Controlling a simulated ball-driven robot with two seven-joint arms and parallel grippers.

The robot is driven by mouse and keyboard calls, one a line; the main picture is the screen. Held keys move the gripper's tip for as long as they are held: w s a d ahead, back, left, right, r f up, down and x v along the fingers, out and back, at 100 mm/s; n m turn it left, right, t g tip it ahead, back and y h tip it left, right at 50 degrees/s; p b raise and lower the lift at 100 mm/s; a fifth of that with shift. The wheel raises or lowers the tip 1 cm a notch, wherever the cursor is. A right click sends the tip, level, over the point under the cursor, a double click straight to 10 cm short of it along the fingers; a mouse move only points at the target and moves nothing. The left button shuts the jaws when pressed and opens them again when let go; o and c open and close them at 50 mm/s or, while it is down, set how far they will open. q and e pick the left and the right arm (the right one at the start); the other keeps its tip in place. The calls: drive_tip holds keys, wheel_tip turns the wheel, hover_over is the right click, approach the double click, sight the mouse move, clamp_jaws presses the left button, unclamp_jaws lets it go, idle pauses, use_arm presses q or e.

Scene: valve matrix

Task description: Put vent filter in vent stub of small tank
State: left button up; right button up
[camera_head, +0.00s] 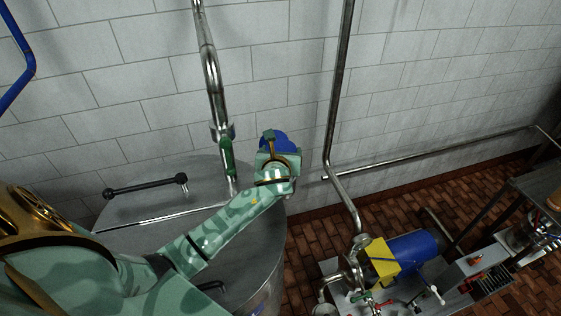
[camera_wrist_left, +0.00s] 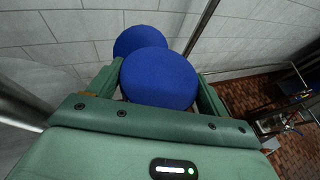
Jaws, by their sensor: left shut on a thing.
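My left gripper (camera_head: 276,152) reaches in from the left over the right rim of a steel tank. It is shut on a blue rounded piece, the vent filter (camera_head: 282,139), which shows just beyond the fingers. In the left wrist view the filter (camera_wrist_left: 160,80) sits between the two green fingers, with a second blue round shape (camera_wrist_left: 138,38) behind it; I cannot tell whether both are one part. The steel tank (camera_head: 140,206) has a flat lid and stands by the wall. I cannot make out a vent stub. My right gripper is not in view.
A vertical steel pipe with a green valve handle (camera_head: 227,157) meets the tank lid. A dark-ended bar handle (camera_head: 147,186) lies on the lid. Another pipe (camera_head: 338,90) runs down right of my gripper. A blue pump (camera_head: 412,252) with a yellow part stands lower right on brick floor.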

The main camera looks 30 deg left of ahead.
use_arm(q)
drive_tip(key=shift+w+a+f, duration=0.1)
drive_tip(key=shift+w+f, duration=0.1)
drive_tip(key=shift+f, duration=0.05)
wheel_tip(320, 180, down, 3)
drive_tip(key=shift+w+a+f, duration=0.15)
drive_tip(key=shift+f, duration=0.05)
drive_tip(key=o, duration=1.3)
drive_tip(key=shift+f, duration=0.1)
drive_tip(key=shift+s+r, duration=0.2)
drive_tip(key=v, duration=1.1)
drive_tip(key=shift+s+d+r, duration=0.1)
drive_tip(key=shift+s+d, duration=0.15)
drive_tip(key=shift+d, duration=0.1)
